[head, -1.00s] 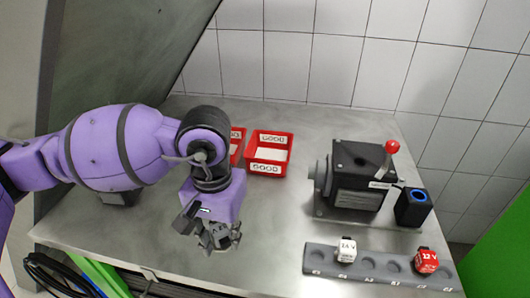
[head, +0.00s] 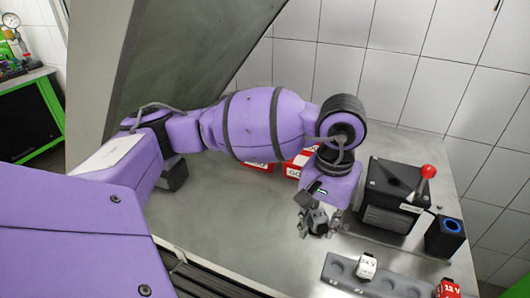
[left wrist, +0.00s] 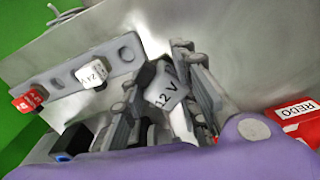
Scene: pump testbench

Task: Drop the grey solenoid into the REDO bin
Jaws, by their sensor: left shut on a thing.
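My left gripper (head: 320,220) is above the bench, just left of the black pump unit. It is shut on a grey solenoid marked 12 V, which shows between the fingers in the left wrist view (left wrist: 166,94). In the head view the fingers mostly hide the solenoid. The REDO bin is red; its labelled corner shows at the right edge of the left wrist view (left wrist: 303,127), apart from the gripper. My right gripper is not in view.
A black pump unit with a red-knobbed lever (head: 394,190) and a black blue-ringed block (head: 445,236) stand at right. Bench left of the gripper is clear.

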